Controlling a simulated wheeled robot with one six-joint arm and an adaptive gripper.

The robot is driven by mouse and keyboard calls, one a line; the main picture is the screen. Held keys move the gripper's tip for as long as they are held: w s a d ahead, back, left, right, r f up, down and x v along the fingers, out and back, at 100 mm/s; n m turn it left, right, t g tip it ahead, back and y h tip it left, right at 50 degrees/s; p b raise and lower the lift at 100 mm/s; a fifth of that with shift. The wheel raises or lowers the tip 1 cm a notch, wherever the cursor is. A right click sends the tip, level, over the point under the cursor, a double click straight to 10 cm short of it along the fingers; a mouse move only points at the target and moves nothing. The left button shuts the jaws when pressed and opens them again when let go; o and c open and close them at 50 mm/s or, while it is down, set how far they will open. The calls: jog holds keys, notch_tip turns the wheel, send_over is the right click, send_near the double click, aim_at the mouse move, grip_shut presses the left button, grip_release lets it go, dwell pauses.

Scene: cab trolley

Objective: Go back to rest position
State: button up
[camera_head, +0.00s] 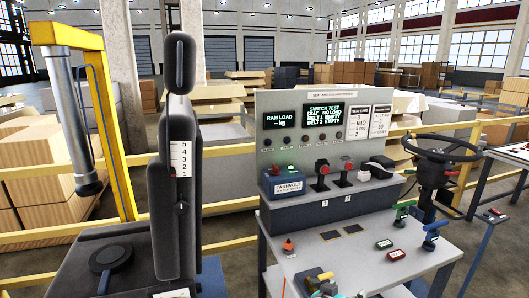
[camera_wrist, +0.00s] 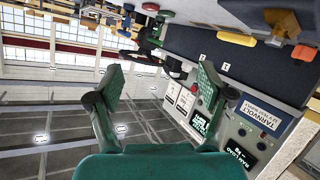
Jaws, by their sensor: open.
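My gripper (camera_wrist: 160,88) shows in the wrist view with its two green fingers spread wide and nothing between them. The wrist view is strongly rolled, and the control panel (camera_wrist: 200,120) lies beyond the right finger. The same grey panel (camera_head: 264,108) stands upright on the trolley in the head view, with lit displays reading ram load and switch test. I cannot make out my gripper with certainty in the head view.
The trolley's light top (camera_head: 345,248) holds small coloured clamps and blocks. A steering wheel (camera_head: 436,148) stands at its right. A dark seat (camera_head: 178,210) and a yellow frame (camera_head: 110,130) stand on the left. Yellow rails and stacked boxes (camera_head: 35,185) are behind.

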jog(key=s+f+n+t+y, duration=0.2)
jog(key=s+f+n+y, duration=0.2)
jog(key=s+f, duration=0.75)
jog(key=s+a+f+n+y, duration=0.1)
jog(key=s+f+y, duration=0.15)
jog(key=s, duration=0.45)
jog(key=s+a+f+n+y, duration=0.15)
jog(key=s+f, duration=0.25)
jog(key=s, duration=0.4)
jog(key=s+r+t, duration=0.1)
jog(key=s+r, duration=0.3)
jog(key=s, duration=0.4)
jog(key=s+r+t+y, duration=0.1)
jog(key=s+r, duration=0.4)
jog(key=s, duration=0.3)
jog(key=s+r+m+t+y, duration=0.1)
jog(key=s+r, duration=0.3)
jog(key=s, duration=0.4)
jog(key=shift+s+a+r, duration=0.35)
jog(key=shift+a+r, duration=0.05)
jog(key=shift+a, duration=0.05)
